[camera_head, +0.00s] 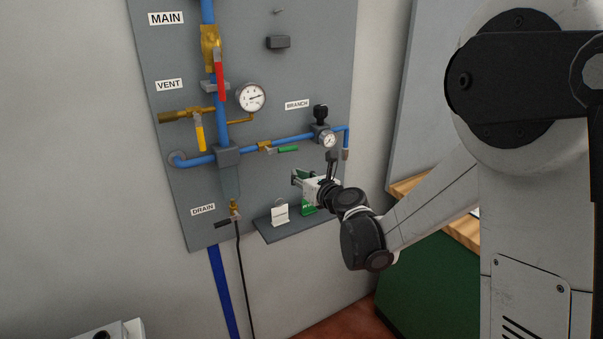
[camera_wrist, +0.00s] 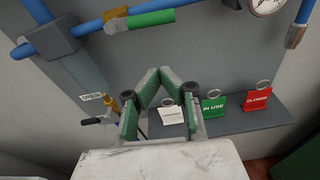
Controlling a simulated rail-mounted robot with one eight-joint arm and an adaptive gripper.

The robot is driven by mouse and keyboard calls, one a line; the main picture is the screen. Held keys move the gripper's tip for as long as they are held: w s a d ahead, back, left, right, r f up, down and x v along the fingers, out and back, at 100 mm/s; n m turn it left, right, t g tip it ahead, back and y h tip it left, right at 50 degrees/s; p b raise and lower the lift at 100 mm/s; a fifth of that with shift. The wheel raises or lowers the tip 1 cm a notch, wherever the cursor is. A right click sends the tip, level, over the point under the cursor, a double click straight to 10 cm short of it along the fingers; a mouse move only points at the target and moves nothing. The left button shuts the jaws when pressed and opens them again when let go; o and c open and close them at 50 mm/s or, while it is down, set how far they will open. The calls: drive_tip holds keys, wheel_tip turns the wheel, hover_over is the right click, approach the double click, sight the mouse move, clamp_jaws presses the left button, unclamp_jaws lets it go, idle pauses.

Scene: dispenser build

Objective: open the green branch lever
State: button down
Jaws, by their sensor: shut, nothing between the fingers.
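The green branch lever (camera_head: 288,149) extends right from a brass valve (camera_head: 265,147) on the blue branch pipe (camera_head: 295,138). It lies roughly along the pipe. The lever also shows in the wrist view at the top (camera_wrist: 151,19), with its brass valve (camera_wrist: 116,20) on its left. My gripper (camera_head: 297,178) is in front of the panel, below the lever and apart from it. In the wrist view my gripper (camera_wrist: 160,72) has its fingertips together, with nothing held, pointing up toward the lever.
A red lever (camera_head: 220,80), yellow lever (camera_head: 200,138) and gauge (camera_head: 251,97) are higher up. A regulator gauge (camera_head: 329,140) stands right of the lever.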

sight(282, 148)
drive_tip(key=w+a+r+p, duration=0.2)
drive_tip(key=w+r, duration=0.1)
drive_tip(key=w, duration=0.2)
drive_tip(key=shift+a+p, duration=0.25)
drive_tip(key=shift+p, duration=0.05)
drive_tip(key=shift+a, duration=0.1)
idle(0.3)
